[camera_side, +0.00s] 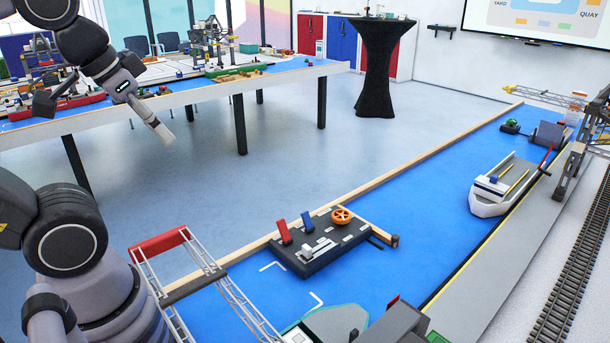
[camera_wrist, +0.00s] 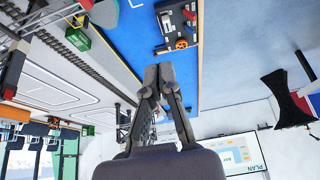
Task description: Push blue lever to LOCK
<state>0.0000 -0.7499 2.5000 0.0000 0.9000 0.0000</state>
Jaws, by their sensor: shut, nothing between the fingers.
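The blue lever (camera_side: 307,221) stands tilted on a dark control box (camera_side: 345,246) on the blue surface. A red lever (camera_side: 284,231) is to its left and an orange wheel (camera_side: 341,215) to its right. No LOCK marking is readable. My gripper (camera_side: 164,137) is shut and empty. In the side view it is up and to the left of the box, well apart from it.
A red-topped lattice crane (camera_side: 158,244) stands left of the box, in front of the blue surface. A wooden rail (camera_side: 385,178) edges that surface. A grey boat (camera_side: 505,185) lies to the right. A model table (camera_side: 190,92) is at the back left.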

